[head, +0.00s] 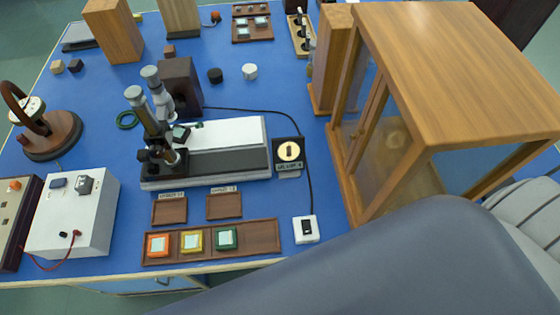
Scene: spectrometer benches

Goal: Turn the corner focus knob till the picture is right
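A microscope-like instrument (158,125) with two upright tubes stands at the left end of a grey and white bench unit (215,165). At that unit's right end, a dark square plate carries a round cream dial (289,150) with a dark centre. A small label (289,171) below it is too small to read. I cannot tell whether this dial is the corner focus knob, and no picture on a screen is clear. Neither of my grippers is in view. A large grey-blue part, likely my own arm, covers the lower right and hides the table's front there.
A wooden glazed case (375,170) stands close on the right. A white switch box (306,228) is cabled at the front. A brown tray (262,237) holds orange, yellow and green framed pieces. A white box (72,222) with a red lead stands left. Blue tabletop (250,95) shows behind.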

